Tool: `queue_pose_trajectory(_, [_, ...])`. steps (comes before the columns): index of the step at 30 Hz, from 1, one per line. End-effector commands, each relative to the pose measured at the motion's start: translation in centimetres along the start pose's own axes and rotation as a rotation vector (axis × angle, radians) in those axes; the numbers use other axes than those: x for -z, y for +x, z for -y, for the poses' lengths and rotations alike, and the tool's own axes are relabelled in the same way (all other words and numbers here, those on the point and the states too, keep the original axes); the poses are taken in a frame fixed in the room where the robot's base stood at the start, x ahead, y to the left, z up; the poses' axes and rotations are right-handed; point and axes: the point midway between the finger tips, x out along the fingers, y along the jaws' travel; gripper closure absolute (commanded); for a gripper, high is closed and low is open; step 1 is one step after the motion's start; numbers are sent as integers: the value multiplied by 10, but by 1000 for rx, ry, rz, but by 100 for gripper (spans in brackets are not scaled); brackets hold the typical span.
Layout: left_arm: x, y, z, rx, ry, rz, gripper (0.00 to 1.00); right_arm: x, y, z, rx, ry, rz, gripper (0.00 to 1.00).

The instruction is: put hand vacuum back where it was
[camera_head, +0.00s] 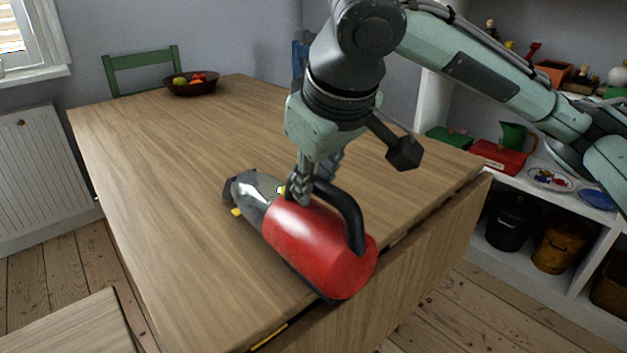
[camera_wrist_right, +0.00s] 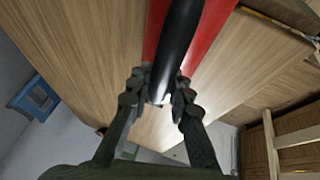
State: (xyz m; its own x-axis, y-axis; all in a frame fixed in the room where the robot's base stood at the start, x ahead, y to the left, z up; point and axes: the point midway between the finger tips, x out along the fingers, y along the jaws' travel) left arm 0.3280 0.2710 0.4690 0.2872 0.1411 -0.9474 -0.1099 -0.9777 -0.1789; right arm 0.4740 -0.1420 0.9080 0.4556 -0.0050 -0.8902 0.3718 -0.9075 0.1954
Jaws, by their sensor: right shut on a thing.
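The hand vacuum (camera_head: 318,250) has a red body, a clear grey nozzle end pointing to the left, and a black handle on top. It is at the near right edge of the wooden table (camera_head: 190,150); whether it rests on the top or hangs just above it I cannot tell. My right gripper (camera_head: 299,192) reaches down from above and is shut on the black handle. In the right wrist view the two fingers (camera_wrist_right: 160,100) sit on either side of the black handle (camera_wrist_right: 178,50), with the red body behind it. My left gripper is not in view.
A brown fruit bowl (camera_head: 190,88) stands at the table's far end, near a green chair (camera_head: 142,62). White shelves (camera_head: 560,205) with pots and boxes stand on the right. Another wooden surface (camera_head: 72,328) is at the lower left. The table's middle and left are clear.

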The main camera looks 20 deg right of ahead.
Motion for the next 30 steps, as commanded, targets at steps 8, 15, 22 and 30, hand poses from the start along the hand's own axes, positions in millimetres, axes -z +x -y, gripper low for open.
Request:
queue_pose_trajectory(8, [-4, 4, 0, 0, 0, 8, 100, -1, 2, 0, 0, 0, 0, 62])
queue_pose_trajectory(15, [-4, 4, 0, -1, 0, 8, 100, -1, 2, 0, 0, 0, 0, 60])
queue_pose_trajectory(22, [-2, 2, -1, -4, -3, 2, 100, 2, -14, 0, -1, -1, -3, 60])
queue_pose_trajectory(30, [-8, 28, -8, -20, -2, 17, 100, 3, -72, -1, -3, -2, -6, 60])
